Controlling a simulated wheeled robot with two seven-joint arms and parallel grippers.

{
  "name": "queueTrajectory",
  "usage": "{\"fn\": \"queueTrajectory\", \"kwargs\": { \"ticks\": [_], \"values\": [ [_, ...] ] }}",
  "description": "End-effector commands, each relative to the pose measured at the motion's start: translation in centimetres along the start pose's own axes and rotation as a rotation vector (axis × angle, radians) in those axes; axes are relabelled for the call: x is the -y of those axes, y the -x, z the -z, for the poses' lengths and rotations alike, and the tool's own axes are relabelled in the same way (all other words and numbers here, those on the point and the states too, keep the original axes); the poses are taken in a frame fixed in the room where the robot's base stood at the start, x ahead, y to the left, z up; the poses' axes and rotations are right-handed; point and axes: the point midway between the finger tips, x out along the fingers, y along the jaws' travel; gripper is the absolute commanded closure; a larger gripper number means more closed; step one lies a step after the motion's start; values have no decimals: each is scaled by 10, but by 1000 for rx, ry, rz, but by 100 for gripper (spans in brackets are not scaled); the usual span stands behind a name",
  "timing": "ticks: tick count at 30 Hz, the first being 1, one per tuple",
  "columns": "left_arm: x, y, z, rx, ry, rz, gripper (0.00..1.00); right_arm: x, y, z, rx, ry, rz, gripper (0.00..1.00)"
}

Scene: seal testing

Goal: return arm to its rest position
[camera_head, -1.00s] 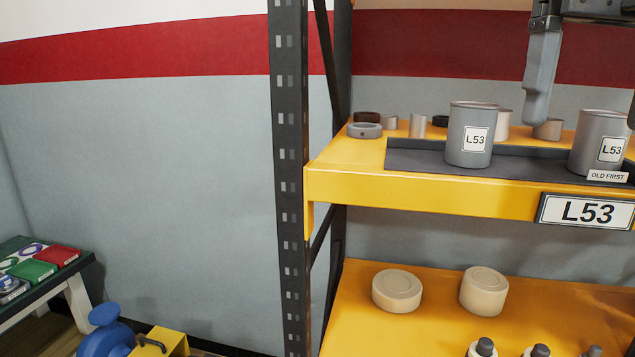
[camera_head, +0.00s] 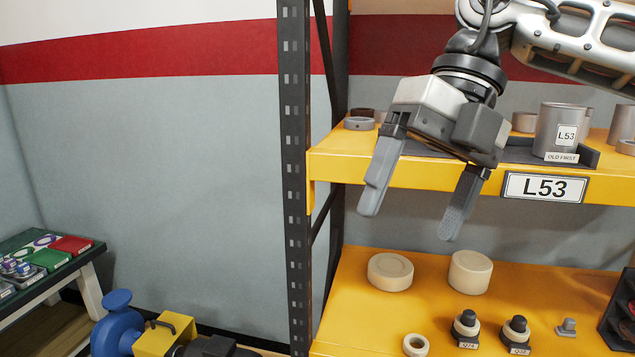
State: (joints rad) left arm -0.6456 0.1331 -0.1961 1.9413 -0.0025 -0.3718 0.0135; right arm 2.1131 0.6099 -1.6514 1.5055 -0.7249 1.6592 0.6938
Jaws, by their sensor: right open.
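My right gripper (camera_head: 411,222) hangs in front of the yellow upper shelf (camera_head: 430,175) of the rack. Its two grey fingers are spread wide and point down, with nothing between them. My right arm (camera_head: 575,45) comes in from the upper right. The gripper hides part of the dark tray on the upper shelf. A grey can marked L53 (camera_head: 556,128) stands upright in that tray, to the right of and apart from the gripper. My left gripper is not in view.
The lower yellow shelf (camera_head: 420,318) holds beige round parts (camera_head: 390,272) and several small dark-topped fittings. A black rack post (camera_head: 296,190) stands left of the gripper. A green-topped table (camera_head: 45,275) and a blue pump (camera_head: 118,325) are at lower left. Open room lies before the wall.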

Motion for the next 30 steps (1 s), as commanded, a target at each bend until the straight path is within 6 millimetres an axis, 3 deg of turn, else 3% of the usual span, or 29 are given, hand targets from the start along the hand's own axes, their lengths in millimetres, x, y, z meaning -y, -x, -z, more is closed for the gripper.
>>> {"fn": "queueTrajectory", "kwargs": {
  "ticks": [3, 6, 9, 13, 17, 20, 23, 26, 30],
  "values": [
    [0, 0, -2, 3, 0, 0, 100, -31, -54, -12, -82, 82, -213, 16],
    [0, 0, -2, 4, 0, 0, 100, -65, -91, -17, -135, 127, -450, 16],
    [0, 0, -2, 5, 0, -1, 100, -96, -116, -19, -170, 131, -700, 16],
    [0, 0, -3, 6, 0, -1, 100, -125, -132, -24, -184, 64, -1030, 16],
    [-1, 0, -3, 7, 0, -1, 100, -135, -136, -39, -161, -83, -1346, 16],
    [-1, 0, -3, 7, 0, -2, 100, -127, -139, -57, -119, -253, -1566, 16],
    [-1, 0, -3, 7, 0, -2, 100, -103, -147, -77, -56, -467, -1754, 16],
    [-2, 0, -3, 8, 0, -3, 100, -65, -166, -97, 24, -727, -1900, 16],
    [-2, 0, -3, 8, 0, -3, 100, 6, -215, -111, 160, -1149, -2009, 16]
  ]
}}
